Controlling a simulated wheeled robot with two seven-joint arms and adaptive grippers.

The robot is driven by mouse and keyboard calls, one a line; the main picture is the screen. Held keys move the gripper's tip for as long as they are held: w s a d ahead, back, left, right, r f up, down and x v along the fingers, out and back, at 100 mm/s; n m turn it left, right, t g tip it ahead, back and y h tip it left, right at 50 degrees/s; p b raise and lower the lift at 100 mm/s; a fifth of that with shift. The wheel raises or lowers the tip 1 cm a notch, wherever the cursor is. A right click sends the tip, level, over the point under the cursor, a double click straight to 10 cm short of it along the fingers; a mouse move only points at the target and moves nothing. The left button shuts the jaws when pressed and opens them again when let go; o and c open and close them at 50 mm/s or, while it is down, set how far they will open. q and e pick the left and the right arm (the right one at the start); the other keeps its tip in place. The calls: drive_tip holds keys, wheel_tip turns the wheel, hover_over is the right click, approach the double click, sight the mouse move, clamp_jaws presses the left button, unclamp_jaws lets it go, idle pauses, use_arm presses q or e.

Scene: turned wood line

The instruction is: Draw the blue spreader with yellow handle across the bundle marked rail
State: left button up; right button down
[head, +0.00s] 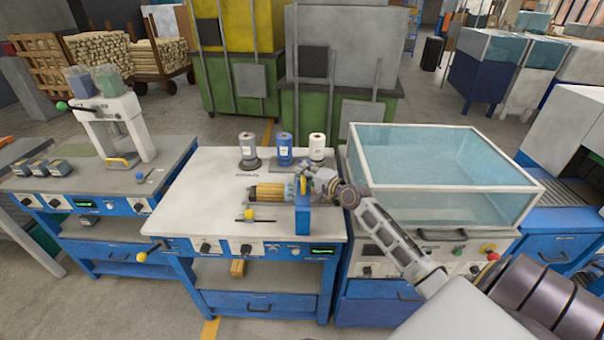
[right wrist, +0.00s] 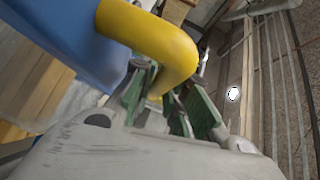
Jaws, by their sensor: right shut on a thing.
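The blue spreader (head: 303,218) stands at the right end of a bundle of wooden rods (head: 267,191) on the middle bench. I cannot tell whether it touches the rods. Its yellow handle (head: 303,185) faces my right gripper (head: 308,179). In the right wrist view the yellow handle (right wrist: 160,45) passes between the green-padded fingers of my right gripper (right wrist: 165,108), which is shut on it. The blue body (right wrist: 65,40) fills the upper left there, with pale wood (right wrist: 30,85) beside it. Any marking on the bundle is too small to read. My left gripper is not in view.
Grey, blue and white spools (head: 285,150) stand behind the bundle. A small yellow-knobbed tool (head: 249,215) lies in front. A glass-sided tank (head: 440,175) stands close on the right. The bench's left part (head: 200,195) is clear.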

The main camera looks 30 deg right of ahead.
drive_tip(key=shift+f, duration=0.1)
drive_tip(key=c, duration=1.7)
unclamp_jaws()
drive_tip(key=shift+s, duration=0.15)
drive_tip(key=shift+v, duration=5.85)
drive_tip(key=shift+o, duration=0.3)
